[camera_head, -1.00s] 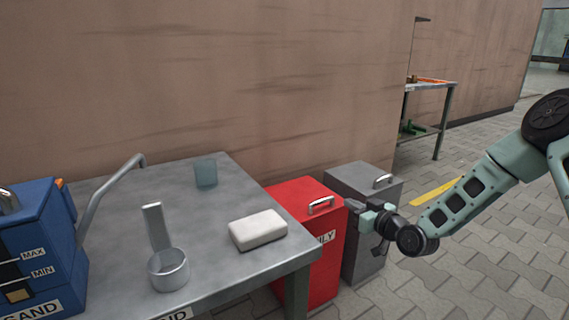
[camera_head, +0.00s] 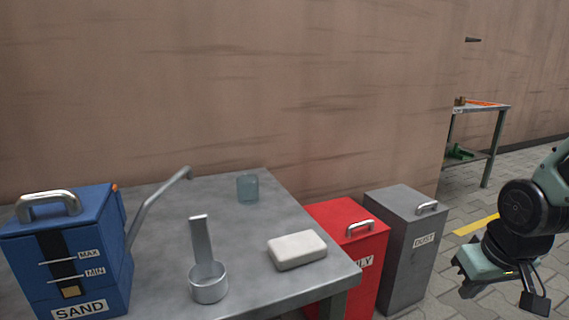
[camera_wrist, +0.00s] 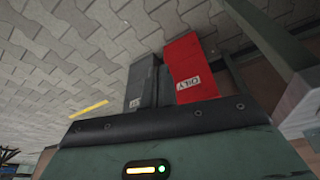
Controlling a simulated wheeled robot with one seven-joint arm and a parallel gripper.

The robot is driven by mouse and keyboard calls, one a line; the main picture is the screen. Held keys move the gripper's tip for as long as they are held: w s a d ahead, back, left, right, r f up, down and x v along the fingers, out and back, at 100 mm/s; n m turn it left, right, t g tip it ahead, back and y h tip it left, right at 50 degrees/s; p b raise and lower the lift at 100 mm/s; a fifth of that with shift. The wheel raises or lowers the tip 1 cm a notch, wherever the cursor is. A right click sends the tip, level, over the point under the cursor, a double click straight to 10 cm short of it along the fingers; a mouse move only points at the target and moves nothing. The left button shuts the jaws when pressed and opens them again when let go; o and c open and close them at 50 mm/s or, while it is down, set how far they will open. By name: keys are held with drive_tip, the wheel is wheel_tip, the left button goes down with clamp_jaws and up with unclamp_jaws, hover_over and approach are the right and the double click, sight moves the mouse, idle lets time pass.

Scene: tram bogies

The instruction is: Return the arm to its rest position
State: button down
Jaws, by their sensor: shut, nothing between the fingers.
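My arm shows folded at the right edge of the head view. My gripper (camera_head: 468,290) is at its lower end, in front of the floor to the right of the grey bin. It is shut and holds nothing. Its fingers are small and partly hidden in the head view. The wrist view shows the green housing with a small status light and a dark edge, but no fingertips.
A grey table (camera_head: 338,279) holds a blue sand box (camera_head: 105,225), metal scoop (camera_head: 209,288), white block (camera_head: 297,250) and bluish cup (camera_head: 247,188). A red bin (camera_head: 322,211) and grey bin (camera_head: 400,205) stand beside it. A farther table (camera_head: 485,108) stands behind. Paved floor shows at right.

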drive_tip(key=s+a+r+n+g, duration=0.3)
drive_tip(key=s+a+n, duration=0.4)
drive_tip(key=s+a, duration=1)
wheel_tip(320, 180, up, 38)
drive_tip(key=a+p, duration=0.1)
drive_tip(key=p, duration=3.7)
drive_tip(key=shift+w+a+r+y, duration=0.15)
drive_tip(key=shift+w+a+y, duration=0.15)
drive_tip(key=shift+w+y, duration=0.1)
